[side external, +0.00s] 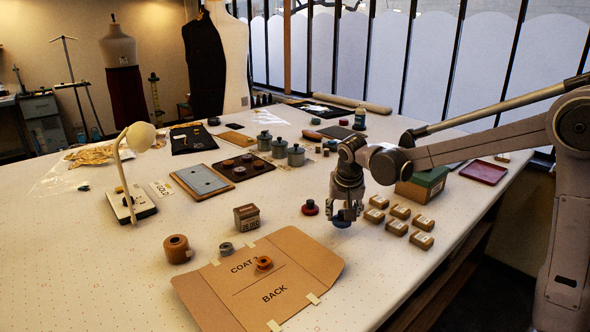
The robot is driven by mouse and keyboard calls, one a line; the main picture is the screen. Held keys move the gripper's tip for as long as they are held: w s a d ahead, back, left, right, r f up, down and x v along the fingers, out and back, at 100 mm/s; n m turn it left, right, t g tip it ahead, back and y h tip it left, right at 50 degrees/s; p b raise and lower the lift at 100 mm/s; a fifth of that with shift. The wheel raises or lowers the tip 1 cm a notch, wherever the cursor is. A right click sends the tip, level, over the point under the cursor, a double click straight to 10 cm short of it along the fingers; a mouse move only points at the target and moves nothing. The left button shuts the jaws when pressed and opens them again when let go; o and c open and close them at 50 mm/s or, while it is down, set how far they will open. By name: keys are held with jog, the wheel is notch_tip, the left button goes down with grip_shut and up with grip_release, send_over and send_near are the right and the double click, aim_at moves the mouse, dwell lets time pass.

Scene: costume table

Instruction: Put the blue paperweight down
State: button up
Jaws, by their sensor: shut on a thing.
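My gripper (343,215) is at the middle right of the table, pointing down. It is shut on the blue paperweight (342,222), a small dark blue round piece whose lower part shows under the fingers. I cannot tell whether the paperweight touches the table or hangs just above it. The table (400,285) has a pale dotted top.
A red and dark weight (310,208) stands left of my gripper; several tan labelled blocks (396,228) sit close on its right.

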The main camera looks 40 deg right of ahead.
aim_at(342, 219)
jog(key=shift+f, duration=1.45)
jog(key=shift+f, duration=0.15)
jog(key=o, duration=1.4)
jog(key=v, duration=1.2)
jog(key=s+a+f+n+t+y, duration=0.1)
jog(key=s+a+n, duration=0.1)
jog(key=s+n, duration=0.1)
jog(key=s+a+f+n+t+y, duration=0.1)
jog(key=s+a+f+n, duration=0.1)
jog(key=s, duration=0.4)
jog(key=s+a+f+n+t+y, duration=0.1)
jog(key=s+a+f+n+t, duration=0.1)
jog(key=s+n, duration=0.2)
jog(key=shift+s+a+f, duration=0.1)
jog(key=shift+s+a, duration=0.1)
jog(key=shift+s, duration=0.2)
jog(key=shift+s+a+f, duration=0.15)
jog(key=shift+s, duration=0.2)
